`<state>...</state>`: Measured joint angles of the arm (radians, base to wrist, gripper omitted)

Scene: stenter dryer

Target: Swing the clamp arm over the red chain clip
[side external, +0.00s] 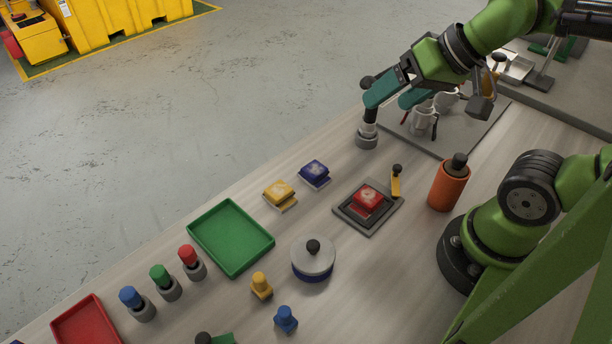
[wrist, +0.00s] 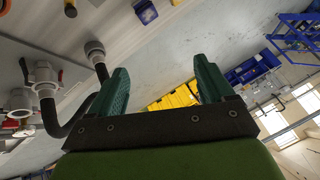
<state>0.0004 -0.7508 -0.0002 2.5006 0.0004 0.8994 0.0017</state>
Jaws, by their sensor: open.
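The red chain clip (side external: 367,197) sits on a dark grey square plate (side external: 352,213) on the table in the side view. The yellow clamp arm (side external: 396,184) stands upright at the plate's back right corner, with a black knob on top. It stands beside the clip, not over it. My gripper (side external: 388,98) is open, well above and behind the plate, near a black handle on a grey round base (side external: 367,139). In the wrist view my teal fingers (wrist: 162,75) are spread with nothing between them. I cannot clearly make out the clip or clamp arm there.
An orange bottle (side external: 449,184) stands right of the clamp arm. Yellow (side external: 280,193) and blue (side external: 314,173) clips lie to the left. A lidded pot (side external: 313,260) and green tray (side external: 231,238) are in front. White valve fittings (side external: 423,119) stand behind.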

